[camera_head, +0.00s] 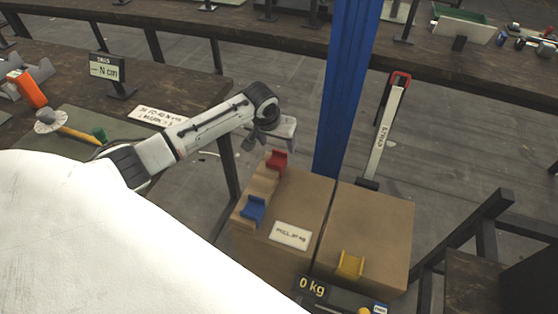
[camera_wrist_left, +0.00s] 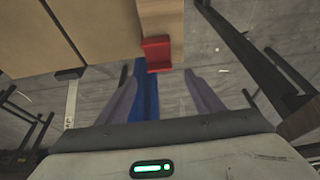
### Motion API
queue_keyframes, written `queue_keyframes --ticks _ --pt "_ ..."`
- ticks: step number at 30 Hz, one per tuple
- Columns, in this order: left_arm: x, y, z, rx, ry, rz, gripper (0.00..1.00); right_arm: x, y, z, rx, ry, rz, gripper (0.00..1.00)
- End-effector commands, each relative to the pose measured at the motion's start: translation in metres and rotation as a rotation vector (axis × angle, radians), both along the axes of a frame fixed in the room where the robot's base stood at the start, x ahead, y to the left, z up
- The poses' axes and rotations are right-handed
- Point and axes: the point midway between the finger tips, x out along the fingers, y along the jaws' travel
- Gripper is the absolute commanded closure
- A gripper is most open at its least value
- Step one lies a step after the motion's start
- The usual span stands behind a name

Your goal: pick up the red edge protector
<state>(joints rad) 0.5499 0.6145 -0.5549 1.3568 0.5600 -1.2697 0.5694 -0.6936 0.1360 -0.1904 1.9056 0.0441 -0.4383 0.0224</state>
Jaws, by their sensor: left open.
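The red edge protector (camera_head: 277,160) sits at the far end of a row of tan blocks on the left edge of a cardboard box. It also shows in the left wrist view (camera_wrist_left: 156,54), at the edge of the cardboard. My left gripper (camera_head: 270,141) is just above and beyond it in the head view, open and empty. In the left wrist view the fingers (camera_wrist_left: 163,76) are spread apart, with the red protector ahead between their tips and not visibly touched. My right gripper is not in view.
A blue protector (camera_head: 253,208) sits nearer on the same box (camera_head: 307,200). A yellow one (camera_head: 350,265) lies on the neighbouring box (camera_head: 385,215). A blue post (camera_head: 345,85) rises close behind the boxes. A workbench (camera_head: 185,85) is at the left.

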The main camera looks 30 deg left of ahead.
Motion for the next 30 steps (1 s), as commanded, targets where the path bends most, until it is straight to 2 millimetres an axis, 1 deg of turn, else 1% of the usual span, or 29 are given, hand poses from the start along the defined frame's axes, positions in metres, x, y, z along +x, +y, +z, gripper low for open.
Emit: queue_keyframes --ticks 5,9,13,17,23,26,30 --pt "0.004 0.001 -0.013 0.0 0.0 -0.001 0.39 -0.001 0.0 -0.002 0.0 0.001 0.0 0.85" --pt "0.011 0.002 -0.034 0.001 0.0 0.0 0.39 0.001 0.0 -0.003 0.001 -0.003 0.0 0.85" --pt "0.016 0.003 -0.049 0.001 0.0 -0.002 0.39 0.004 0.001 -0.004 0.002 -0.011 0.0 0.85" --pt "0.019 0.004 -0.054 0.002 -0.002 -0.003 0.39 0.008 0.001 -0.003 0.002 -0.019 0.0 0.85" --pt "0.019 0.004 -0.054 0.001 -0.001 -0.003 0.39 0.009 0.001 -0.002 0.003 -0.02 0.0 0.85" --pt "0.019 0.004 -0.054 0.001 -0.001 -0.003 0.54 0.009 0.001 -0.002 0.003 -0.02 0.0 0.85" --pt "0.019 0.004 -0.054 0.001 -0.001 -0.003 0.78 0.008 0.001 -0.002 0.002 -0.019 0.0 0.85"
